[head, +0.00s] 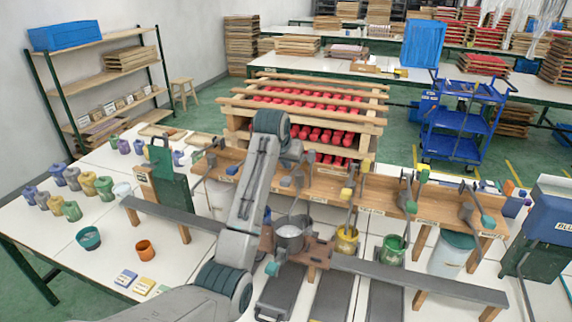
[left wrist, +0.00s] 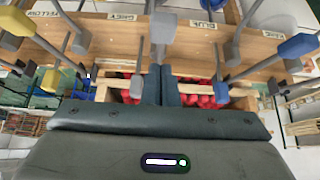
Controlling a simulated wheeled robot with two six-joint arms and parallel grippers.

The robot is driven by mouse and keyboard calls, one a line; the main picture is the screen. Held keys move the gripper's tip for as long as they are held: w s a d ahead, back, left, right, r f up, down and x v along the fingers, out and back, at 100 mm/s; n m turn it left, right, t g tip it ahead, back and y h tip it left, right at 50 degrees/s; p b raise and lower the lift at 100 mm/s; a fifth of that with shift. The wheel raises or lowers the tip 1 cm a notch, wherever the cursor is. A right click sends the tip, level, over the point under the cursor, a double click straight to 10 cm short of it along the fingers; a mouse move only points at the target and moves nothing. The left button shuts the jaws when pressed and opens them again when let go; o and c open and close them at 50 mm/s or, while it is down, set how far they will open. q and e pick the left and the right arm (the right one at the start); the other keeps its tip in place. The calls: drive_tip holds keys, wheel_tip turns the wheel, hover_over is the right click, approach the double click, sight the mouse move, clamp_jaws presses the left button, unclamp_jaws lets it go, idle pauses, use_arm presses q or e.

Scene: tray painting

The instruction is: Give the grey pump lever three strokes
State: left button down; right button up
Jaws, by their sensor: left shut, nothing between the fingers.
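The grey pump lever (head: 285,181) is on the wooden pump rack, behind a grey pot (head: 292,232) with pale contents. My left gripper (head: 296,166) hangs down close to it, with my arm covering part of the rack. In the left wrist view my gripper's two fingers (left wrist: 161,86) are together, with nothing between them. A grey lever knob (left wrist: 137,86) shows just left of the fingertips there, near the GREY label (left wrist: 122,16). I cannot tell whether the fingers touch it. My right gripper is not in view.
A blue-knobbed lever (head: 232,170) and a yellow-knobbed lever (head: 347,193) flank the grey one. A yellow pot (head: 347,239) and green pot (head: 392,249) stand at right. Red items fill a wooden rack (head: 375,120) behind.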

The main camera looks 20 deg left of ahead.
sight(285, 180)
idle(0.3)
use_arm(q)
drive_tip(key=shift+f+b, duration=0.35)
drive_tip(key=shift+f, duration=1.55)
wheel_tip(285, 180, down, 3)
drive_tip(key=shift+f+p, duration=0.2)
drive_tip(key=shift+p, duration=0.45)
drive_tip(key=shift+r+b, duration=0.25)
drive_tip(key=shift+b, duration=0.05)
drive_tip(key=shift+r, duration=3.35)
drive_tip(key=shift+f, duration=0.1)
